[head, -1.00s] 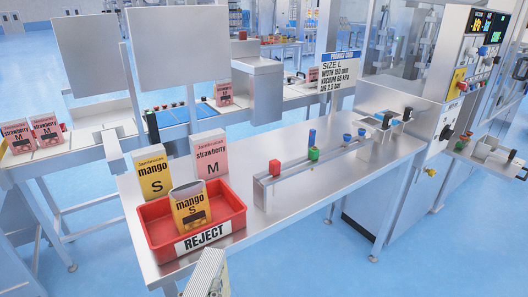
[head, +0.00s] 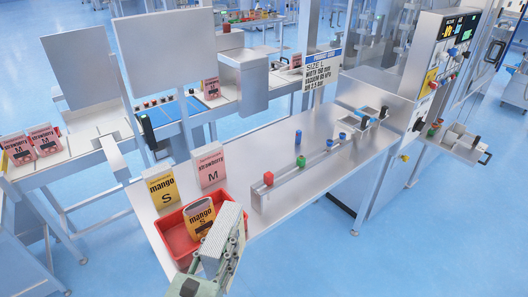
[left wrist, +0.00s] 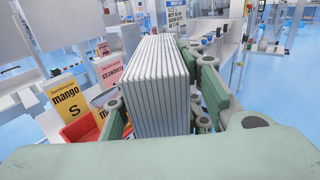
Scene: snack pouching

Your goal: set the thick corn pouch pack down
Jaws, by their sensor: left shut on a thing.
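My left gripper (head: 232,252) is shut on a thick pale grey pack (head: 217,239), held on edge at the front of the table. In the left wrist view, the pack (left wrist: 158,80) shows many stacked pouch edges between the green-grey fingers. Its label does not show, so I cannot read that it is corn. It is over or just in front of the right part of the red REJECT tray (head: 173,235); whether it touches anything is unclear. The pack and gripper hide the tray's front label. My right gripper is out of view.
A mango S pouch (head: 199,217) stands in the tray. Another mango S pouch (head: 161,187) and a strawberry M pouch (head: 209,164) stand behind it. A rail with coloured knobs (head: 300,172) lies to the right. The steel table (head: 262,222) has bare room beside the tray.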

